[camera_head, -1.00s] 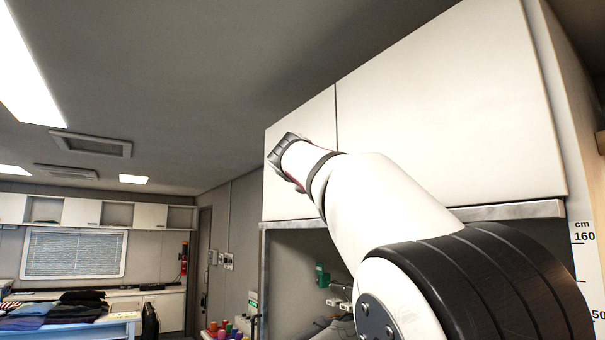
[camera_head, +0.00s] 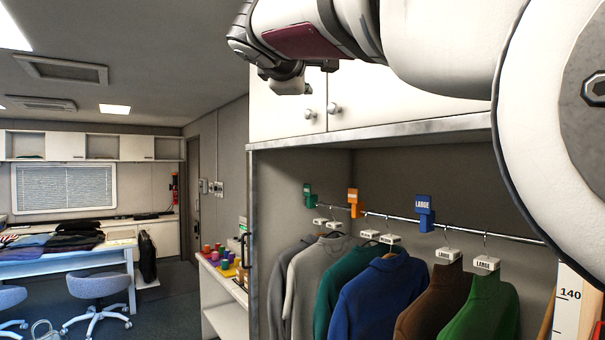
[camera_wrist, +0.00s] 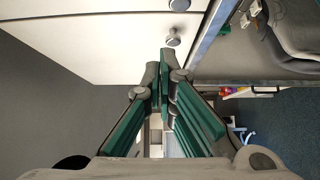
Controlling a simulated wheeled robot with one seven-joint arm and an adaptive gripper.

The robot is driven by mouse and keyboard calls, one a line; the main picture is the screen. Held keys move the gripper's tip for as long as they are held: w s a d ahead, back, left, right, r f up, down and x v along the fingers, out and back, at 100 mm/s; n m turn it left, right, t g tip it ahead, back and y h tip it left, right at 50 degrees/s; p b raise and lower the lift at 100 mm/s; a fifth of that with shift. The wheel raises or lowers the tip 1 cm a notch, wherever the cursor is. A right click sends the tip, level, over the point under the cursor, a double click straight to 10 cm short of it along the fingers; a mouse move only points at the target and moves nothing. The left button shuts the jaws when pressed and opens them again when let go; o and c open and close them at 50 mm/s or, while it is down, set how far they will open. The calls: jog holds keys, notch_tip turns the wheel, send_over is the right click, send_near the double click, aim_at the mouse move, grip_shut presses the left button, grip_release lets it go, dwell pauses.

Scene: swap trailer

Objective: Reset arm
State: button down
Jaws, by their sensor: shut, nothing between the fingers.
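My gripper (camera_head: 290,80) is at the upper middle of the head view, in front of the lower part of the white overhead cupboard (camera_head: 400,112). In the wrist view my gripper (camera_wrist: 164,58) shows its green-padded fingers closed together with nothing between them. The fingertips point toward the cupboard's lower edge, near two round knobs (camera_wrist: 173,40). I cannot tell the exact gap between the fingers and the cupboard. My arm crosses the upper right of the head view.
Below the cupboard, several garments (camera_head: 375,295) hang on a rail (camera_head: 460,228) with coloured size markers. A shelf with spools (camera_head: 222,258) stands left of them. A table with folded clothes (camera_head: 70,238) and a chair (camera_head: 98,285) are farther left. Open floor lies between.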

jog(key=s+d+f+m+g, duration=0.3)
jog(key=s+d+f, duration=0.1)
jog(key=d+f, duration=0.5)
jog(key=s+d+f+m+g, duration=0.3)
jog(key=s+d+f+m, duration=0.1)
jog(key=d+f, duration=0.5)
jog(key=s+d+f+m+g+y, duration=0.1)
jog(key=s+f+m+g+y, duration=0.2)
jog(key=s+f, duration=2.3)
jog(key=s+m+g, duration=0.1)
jog(key=m+g, duration=0.2)
jog(key=m, duration=0.2)
jog(key=shift+s+d+m, duration=0.35)
jog(key=shift+m, duration=0.05)
jog(key=shift+f, duration=0.1)
